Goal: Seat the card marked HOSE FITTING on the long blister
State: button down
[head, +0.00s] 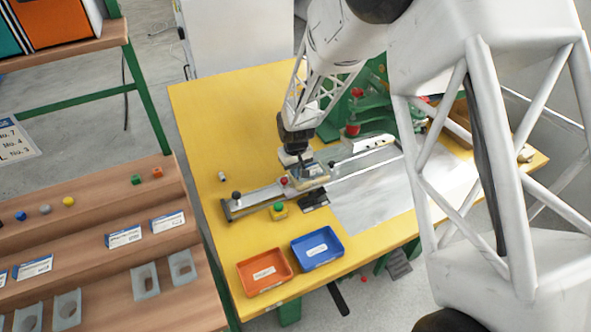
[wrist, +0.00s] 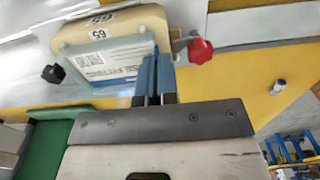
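My gripper (wrist: 154,75) has its two blue fingers close together, with only a thin gap between them. In the head view my gripper (head: 303,175) is low over the fixture on the yellow table. A white and blue card (wrist: 108,65) with a square code and print that seems to end in FITTING lies against a beige block (wrist: 120,24) marked 65. The fingers overlap the card's right edge in the picture; I see no card clamped between them. Whether they touch it is unclear. The long blister cannot be made out.
A red knob (wrist: 200,50) is right of the block and a black knob (wrist: 52,73) left of it. A metal rail (head: 250,198) runs across the yellow table (head: 215,130). Orange (head: 264,272) and blue (head: 317,248) trays stand at the front, near a green button (head: 278,207).

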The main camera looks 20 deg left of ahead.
jog(key=c, duration=1.3)
grip_release()
jog(key=c, duration=0.4)
jog(key=shift+r, duration=0.15)
jog(key=shift+r, duration=3.35)
